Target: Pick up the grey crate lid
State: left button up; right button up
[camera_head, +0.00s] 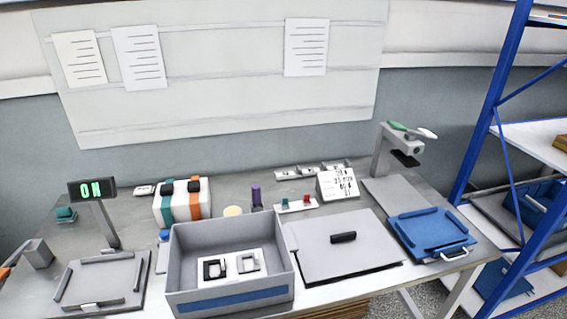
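The grey crate lid (330,262) lies flat on the workbench, right of the grey crate. It is a light grey panel with a dark edge and a short black handle (343,237) on top. The open grey crate (190,275) has a blue strip on its front and holds a white insert with dark parts. The lid is beside the crate, not on it. Neither of my grippers shows in the head view.
A blue tray-like fixture (430,232) stands right of the lid, below a grey stand (381,152). A white card (338,183) and small coloured parts sit behind the lid. A grey fixture (102,283) is at left. Blue shelving (495,110) rises at right.

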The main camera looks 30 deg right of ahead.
aim_at(333, 246)
jog(key=z, duration=1.3)
